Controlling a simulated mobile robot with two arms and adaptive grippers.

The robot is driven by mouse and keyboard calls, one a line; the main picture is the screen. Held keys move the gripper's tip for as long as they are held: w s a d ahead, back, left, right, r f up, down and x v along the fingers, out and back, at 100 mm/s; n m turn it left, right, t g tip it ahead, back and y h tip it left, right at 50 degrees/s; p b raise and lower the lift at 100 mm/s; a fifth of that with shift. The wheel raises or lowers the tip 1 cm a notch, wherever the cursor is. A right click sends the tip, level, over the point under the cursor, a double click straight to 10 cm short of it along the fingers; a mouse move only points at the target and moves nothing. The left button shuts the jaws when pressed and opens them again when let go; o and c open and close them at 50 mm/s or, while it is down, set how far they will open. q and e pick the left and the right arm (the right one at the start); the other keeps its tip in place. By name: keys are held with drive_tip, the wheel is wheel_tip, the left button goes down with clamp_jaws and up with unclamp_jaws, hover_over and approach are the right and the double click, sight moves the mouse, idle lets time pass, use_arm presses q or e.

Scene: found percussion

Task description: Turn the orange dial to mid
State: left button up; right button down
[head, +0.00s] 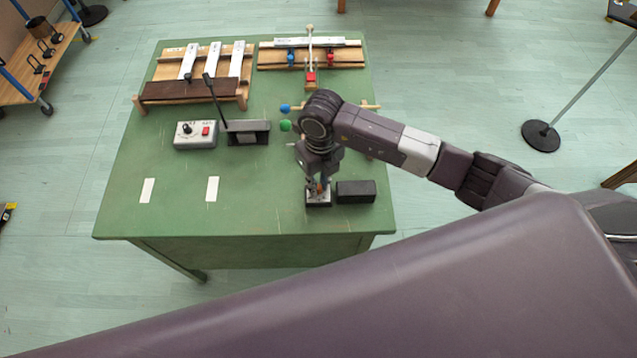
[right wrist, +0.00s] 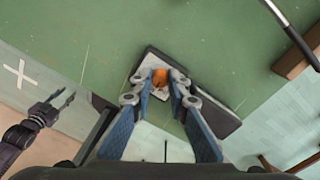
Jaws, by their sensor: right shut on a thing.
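The orange dial (right wrist: 159,76) sits on a small box with a pale top (right wrist: 149,59) near the table's front edge. In the head view the box (head: 318,201) shows below my right gripper (head: 320,186), which points straight down. The right wrist view shows my right gripper (right wrist: 160,88) with its two fingertips on either side of the dial, shut on it. The dial's pointer and scale marks are hidden or too small to read. My left gripper (right wrist: 60,104) shows at the left of the right wrist view, fingers apart and empty, away from the dial.
A black block (head: 355,191) lies right beside the dial box. A grey control box (head: 196,135) with a red button and a black-armed device (head: 247,131) stand further back. Wooden bar instruments (head: 205,72) fill the table's rear. The front left of the green table (head: 250,205) is mostly clear.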

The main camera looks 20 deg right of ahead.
sight(320, 187)
drive_tip(key=shift+w+r+m, duration=0.1)
drive_tip(key=shift+m, duration=0.3)
drive_tip(key=c, duration=1.8)
unclamp_jaws()
drive_tip(key=shift+c, duration=0.2)
wheel_tip(320, 187, up, 12)
drive_tip(key=shift+d, duration=0.2)
